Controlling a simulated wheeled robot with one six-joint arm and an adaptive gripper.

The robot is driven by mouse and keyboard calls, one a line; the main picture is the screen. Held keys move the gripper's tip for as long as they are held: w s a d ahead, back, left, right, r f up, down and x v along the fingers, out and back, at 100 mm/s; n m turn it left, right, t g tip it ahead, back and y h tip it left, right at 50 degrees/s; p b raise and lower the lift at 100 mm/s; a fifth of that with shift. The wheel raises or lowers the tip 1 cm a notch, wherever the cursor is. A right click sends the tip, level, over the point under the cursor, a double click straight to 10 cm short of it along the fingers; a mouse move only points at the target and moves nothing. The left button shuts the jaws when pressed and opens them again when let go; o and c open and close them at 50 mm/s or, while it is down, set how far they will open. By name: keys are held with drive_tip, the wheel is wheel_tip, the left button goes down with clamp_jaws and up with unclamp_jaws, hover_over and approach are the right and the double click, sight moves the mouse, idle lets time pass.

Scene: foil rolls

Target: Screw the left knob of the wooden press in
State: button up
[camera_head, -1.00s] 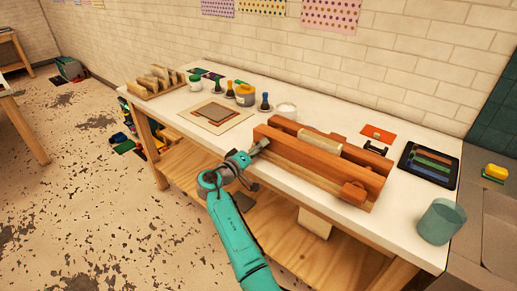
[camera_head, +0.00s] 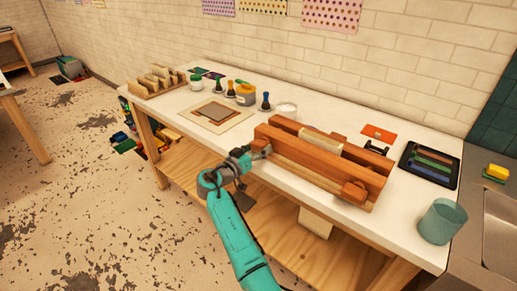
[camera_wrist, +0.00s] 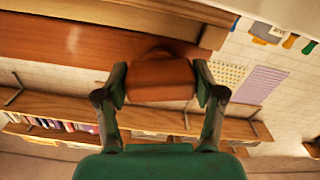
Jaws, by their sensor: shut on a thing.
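The wooden press (camera_head: 318,160) lies along the front of the white table, with two reddish-brown beams and a pale block between them. Its right knob (camera_head: 354,192) sticks out at the front right. My gripper (camera_head: 258,150) is at the press's left end, where it mostly hides the left knob in the head view. In the wrist view the left knob (camera_wrist: 160,80) is a brown wooden block between the two fingers of my gripper (camera_wrist: 160,92), one finger on each side. The fingers are shut on it. The front beam (camera_wrist: 75,40) is just behind the knob.
On the white table (camera_head: 300,192), a framed screen (camera_head: 217,113), bottles and pots stand to the left of and behind the press. A dark tray of coloured sticks (camera_head: 430,165) and a teal cup (camera_head: 442,221) are at the right. A wooden rack (camera_head: 155,82) stands far left.

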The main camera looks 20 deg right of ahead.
drive_tip(key=shift+a, duration=0.15)
idle(0.4)
drive_tip(key=o, duration=1.1)
drive_tip(key=shift+o, duration=0.2)
drive_tip(key=shift+s, duration=0.1)
drive_tip(key=v, duration=1.2)
